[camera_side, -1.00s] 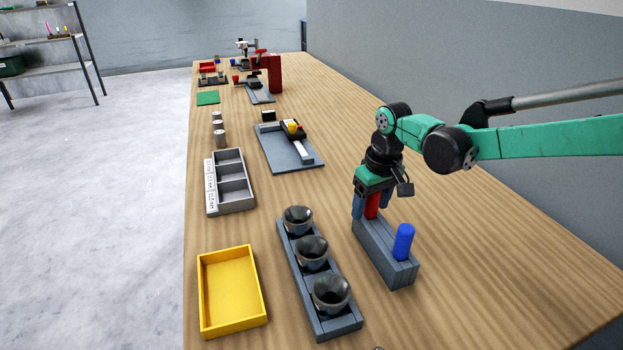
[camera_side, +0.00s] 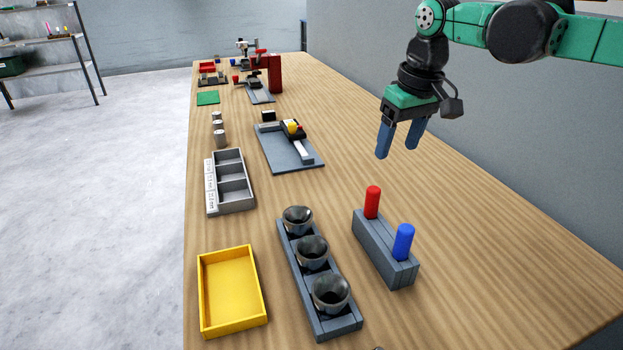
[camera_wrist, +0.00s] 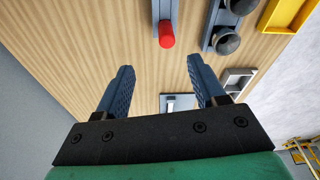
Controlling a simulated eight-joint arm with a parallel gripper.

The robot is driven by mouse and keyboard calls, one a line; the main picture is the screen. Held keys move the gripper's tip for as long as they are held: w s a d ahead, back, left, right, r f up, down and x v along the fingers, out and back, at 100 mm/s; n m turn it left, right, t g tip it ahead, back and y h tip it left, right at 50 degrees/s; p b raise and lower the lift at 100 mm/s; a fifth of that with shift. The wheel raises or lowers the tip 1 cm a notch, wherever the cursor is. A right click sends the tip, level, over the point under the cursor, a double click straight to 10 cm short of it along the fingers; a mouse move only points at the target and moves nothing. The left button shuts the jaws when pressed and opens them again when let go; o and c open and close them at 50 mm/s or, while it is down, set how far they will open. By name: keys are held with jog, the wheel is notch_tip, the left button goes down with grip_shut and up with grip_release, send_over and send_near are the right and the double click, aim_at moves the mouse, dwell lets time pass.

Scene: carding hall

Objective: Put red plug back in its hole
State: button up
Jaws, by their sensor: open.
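The red plug (camera_side: 372,202) stands upright in the far end of the grey block (camera_side: 372,246). The blue plug (camera_side: 403,242) stands in the block's near end and leans slightly. My gripper (camera_side: 398,152) is open and empty, raised above and beyond the block, apart from both plugs. In the wrist view my gripper (camera_wrist: 160,82) has its two blue fingers spread with nothing between them. The red plug (camera_wrist: 166,34) shows ahead of the fingers at the top, on the block (camera_wrist: 176,8). The plug's lower end is hidden in the block.
A rack with three dark cups (camera_side: 312,252) stands left of the block. A yellow tray (camera_side: 232,331) and a grey compartment box (camera_side: 211,203) lie further left. A grey board (camera_side: 278,158) lies further back. The wood right of the block is clear.

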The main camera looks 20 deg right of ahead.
jog(key=s+d+f+m+t, duration=0.1)
jog(key=s+d+f+t, duration=0.1)
jog(key=s, duration=0.5)
jog(key=s+d+f+m+t, duration=0.1)
jog(key=s+d+f+t, duration=0.2)
jog(key=s+d, duration=0.2)
jog(key=s, duration=0.2)
jog(key=shift+s, duration=0.35)
